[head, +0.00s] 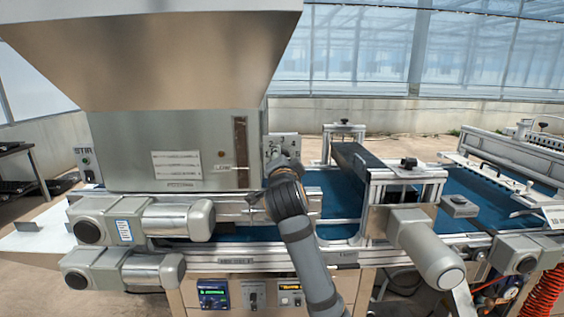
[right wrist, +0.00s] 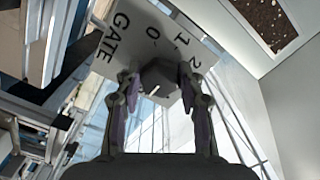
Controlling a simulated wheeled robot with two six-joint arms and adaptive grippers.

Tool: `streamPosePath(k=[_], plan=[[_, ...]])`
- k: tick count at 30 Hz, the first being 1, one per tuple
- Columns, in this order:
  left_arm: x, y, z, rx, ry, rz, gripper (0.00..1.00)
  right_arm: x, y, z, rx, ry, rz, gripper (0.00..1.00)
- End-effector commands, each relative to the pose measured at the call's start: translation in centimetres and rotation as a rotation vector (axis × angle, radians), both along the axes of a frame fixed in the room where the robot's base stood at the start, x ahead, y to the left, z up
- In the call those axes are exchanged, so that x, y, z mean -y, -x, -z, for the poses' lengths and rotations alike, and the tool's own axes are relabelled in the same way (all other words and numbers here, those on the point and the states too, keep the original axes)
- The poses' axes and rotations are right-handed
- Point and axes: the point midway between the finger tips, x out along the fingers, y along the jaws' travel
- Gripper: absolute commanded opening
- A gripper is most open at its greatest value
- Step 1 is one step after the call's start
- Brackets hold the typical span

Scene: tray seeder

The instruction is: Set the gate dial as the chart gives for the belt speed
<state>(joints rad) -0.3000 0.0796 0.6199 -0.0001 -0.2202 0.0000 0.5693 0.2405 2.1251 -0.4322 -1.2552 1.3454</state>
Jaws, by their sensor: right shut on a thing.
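The gate dial's pale plate (head: 281,142) stands at the right side of the hopper housing, with numbers along its top. In the right wrist view the plate (right wrist: 122,45) reads GATE, 0, 1, 2; the rest is cut off or hidden. My right gripper (head: 283,163) is at the dial. Its two fingers (right wrist: 160,82) are shut on the dark dial knob (right wrist: 159,74), one on each side. A small light mark shows on the knob, but I cannot tell which number it points to. A white printed card (head: 177,165) on the housing is too small to read. My left gripper is out of view.
A large metal hopper (head: 150,55) hangs over the housing. Below are a blue-screened display (head: 213,295), a switch (head: 253,294) and a yellow-lit display (head: 290,294), all unreadable. A blue belt (head: 335,190) with metal frames runs right. Grey motors (head: 175,221) stick out in front.

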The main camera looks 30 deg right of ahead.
Motion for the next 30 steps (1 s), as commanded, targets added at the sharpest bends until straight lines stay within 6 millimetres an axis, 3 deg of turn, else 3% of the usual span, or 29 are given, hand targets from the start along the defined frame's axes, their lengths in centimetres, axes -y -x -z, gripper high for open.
streamPosePath(k=[8, 9, 14, 23, 30], plan=[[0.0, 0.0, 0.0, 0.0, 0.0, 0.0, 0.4, 0.0, 0.0, 0.2, -0.004, -0.003, 0.0, 0.07], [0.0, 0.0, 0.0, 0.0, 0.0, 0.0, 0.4, 0.0, 0.0, 0.2, -0.004, -0.003, 0.0, 0.41], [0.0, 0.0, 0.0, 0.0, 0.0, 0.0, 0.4, 0.0, 0.0, 0.1, -0.004, -0.001, 0.0, 0.61], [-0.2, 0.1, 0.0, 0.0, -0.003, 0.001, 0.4, -0.1, 0.1, 0.0, -0.001, 0.001, -0.001, 0.61], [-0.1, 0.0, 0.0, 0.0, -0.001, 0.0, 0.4, -2.3, 3.4, 0.2, 0.001, -0.006, -0.006, 0.61]])
